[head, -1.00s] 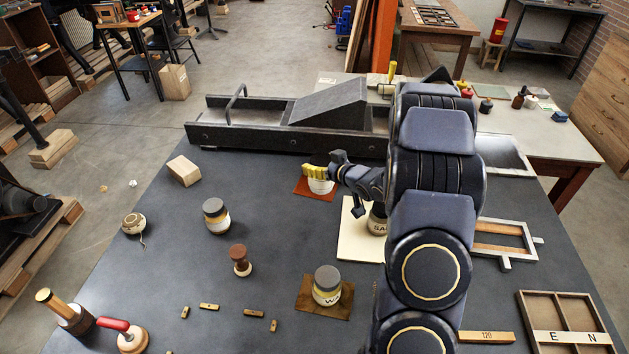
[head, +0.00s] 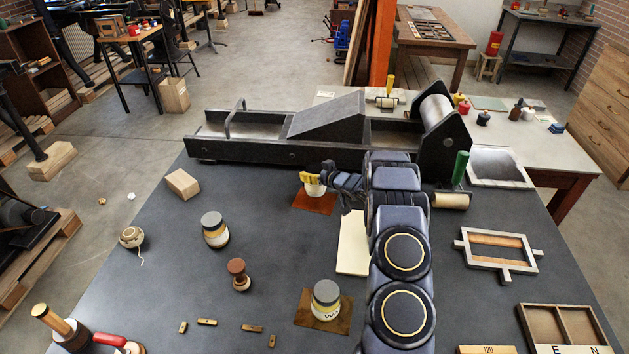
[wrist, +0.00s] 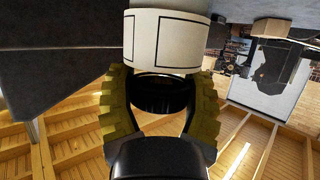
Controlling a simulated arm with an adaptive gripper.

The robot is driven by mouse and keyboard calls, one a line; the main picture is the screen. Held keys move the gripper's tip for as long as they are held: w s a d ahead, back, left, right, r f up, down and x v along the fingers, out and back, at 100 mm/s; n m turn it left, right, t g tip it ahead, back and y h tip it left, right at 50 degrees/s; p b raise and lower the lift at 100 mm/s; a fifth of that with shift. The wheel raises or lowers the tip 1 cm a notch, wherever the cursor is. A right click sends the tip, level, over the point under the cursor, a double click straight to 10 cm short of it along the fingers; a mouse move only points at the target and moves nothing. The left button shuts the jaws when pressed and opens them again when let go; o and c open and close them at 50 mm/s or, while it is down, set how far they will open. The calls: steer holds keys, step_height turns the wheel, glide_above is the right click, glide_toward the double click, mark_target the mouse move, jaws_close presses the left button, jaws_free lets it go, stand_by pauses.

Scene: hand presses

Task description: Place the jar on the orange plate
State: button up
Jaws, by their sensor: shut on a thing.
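My gripper (head: 307,177) has yellow fingertips and is shut on a white jar (head: 314,190), over the back part of the orange plate (head: 316,206) in the head view. Whether the jar touches the plate I cannot tell. The wrist view shows the yellow fingers on either side of a dark round part, with the jar's pale body (wrist: 165,40) and its black-outlined label just beyond.
A labelled jar stands on a brown board (head: 338,323) in front. Another jar (head: 215,230) and a wooden stamp (head: 238,275) stand left. A cream board (head: 352,245) lies right of the plate, partly behind my arm. The dark press (head: 280,151) spans the back.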

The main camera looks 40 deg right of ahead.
steer(key=shift+w+d+f, duration=0.15)
steer(key=shift+w+f, duration=0.1)
steer(key=shift+f, duration=1.65)
steer(key=shift+f, duration=0.15)
steer(key=o, duration=1.1)
steer(key=shift+o, duration=0.2)
